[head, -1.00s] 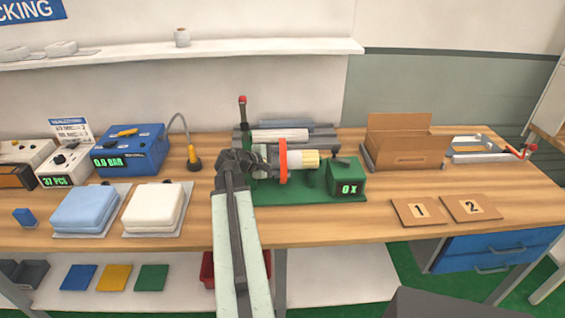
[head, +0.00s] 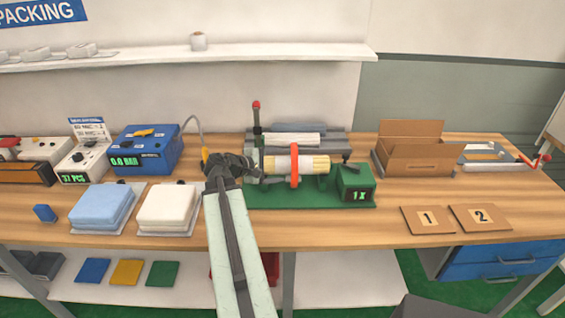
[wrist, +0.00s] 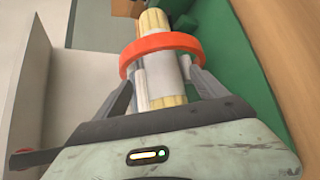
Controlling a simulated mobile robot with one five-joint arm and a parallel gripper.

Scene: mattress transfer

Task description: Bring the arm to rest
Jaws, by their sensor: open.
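My arm (head: 237,240) reaches up over the front of the bench. My gripper (head: 251,171) is open at the left end of a green-based roller machine (head: 310,197). The machine carries a cream and white roll (head: 312,164) with an orange ring (head: 294,165) around it, and its display (head: 357,195) reads 1 X. In the wrist view my gripper (wrist: 163,78) has its fingers apart, one on each side of the roll (wrist: 160,75) just short of the orange ring (wrist: 160,48). I cannot tell whether either finger touches the roll.
A blue pad (head: 103,204) and a white pad (head: 168,205) lie left of my arm. A blue box (head: 147,152) with a 0.0 BAR display stands behind them. To the right are an open cardboard box (head: 410,155) and tiles 1 (head: 427,219) and 2 (head: 481,217).

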